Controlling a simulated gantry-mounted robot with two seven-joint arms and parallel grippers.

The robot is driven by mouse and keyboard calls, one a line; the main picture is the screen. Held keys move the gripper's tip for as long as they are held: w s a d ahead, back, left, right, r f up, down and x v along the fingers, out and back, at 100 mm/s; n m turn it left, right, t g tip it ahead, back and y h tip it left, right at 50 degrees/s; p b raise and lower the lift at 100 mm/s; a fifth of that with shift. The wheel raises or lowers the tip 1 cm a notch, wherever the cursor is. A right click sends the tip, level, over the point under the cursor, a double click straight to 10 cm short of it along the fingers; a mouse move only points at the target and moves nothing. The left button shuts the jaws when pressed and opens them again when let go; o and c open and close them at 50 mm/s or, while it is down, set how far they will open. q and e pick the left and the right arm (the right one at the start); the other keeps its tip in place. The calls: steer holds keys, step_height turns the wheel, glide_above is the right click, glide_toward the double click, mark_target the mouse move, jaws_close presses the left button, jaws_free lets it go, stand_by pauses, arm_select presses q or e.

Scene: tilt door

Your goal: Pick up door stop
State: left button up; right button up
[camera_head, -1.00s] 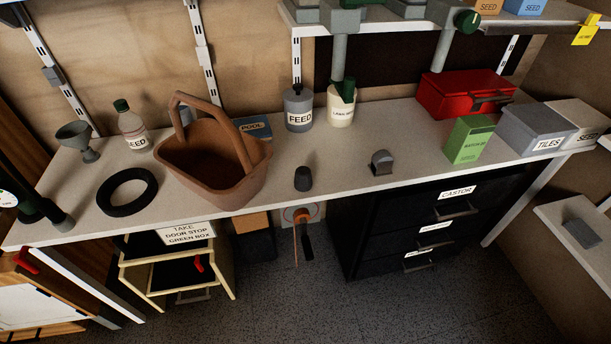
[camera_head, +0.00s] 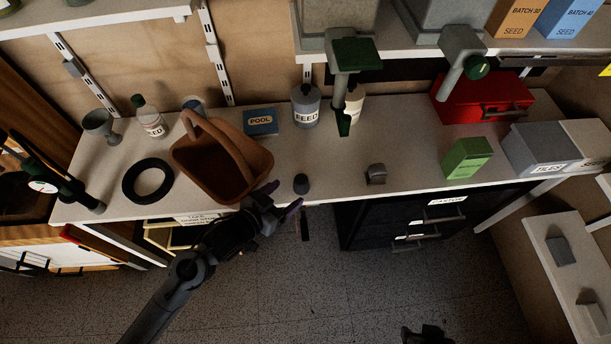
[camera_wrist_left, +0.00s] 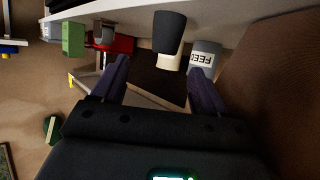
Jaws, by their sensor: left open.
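The door stop, which I take to be the small dark tapered cylinder (camera_head: 301,184), stands upright near the bench's front edge. My left gripper (camera_head: 282,198) is open and empty at that edge, just left of and in front of it. In the left wrist view the door stop (camera_wrist_left: 169,32) shows beyond the gap between the two purple fingers (camera_wrist_left: 159,66), apart from both. A dark part at the bottom edge of the head view seems to be my right gripper (camera_head: 426,334); its fingers cannot be made out.
A brown basket (camera_head: 222,160) stands close left of the door stop, behind my left gripper. A grey castor-like piece (camera_head: 376,174) stands to the right, with clear bench (camera_head: 335,180) between. A FEED bottle (camera_head: 306,105) stands behind. Black drawers (camera_head: 400,222) are below.

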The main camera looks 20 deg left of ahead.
mark_target(297, 183)
arm_select(q)
steer(key=x, duration=0.3)
steer(key=shift+f+b, duration=0.2)
steer(key=shift+b, duration=0.2)
steer(key=shift+a+b+x, duration=0.15)
steer(key=shift+b+x, duration=0.4)
steer(key=shift+x, duration=0.6)
steer(key=shift+a+b+x, duration=0.2)
steer(key=shift+b+x, duration=0.3)
steer(key=shift+x, duration=0.65)
steer(key=shift+w+d+f, duration=0.1)
steer(key=shift+w+d, duration=0.1)
steer(key=shift+w, duration=0.4)
steer(key=c, duration=1.1)
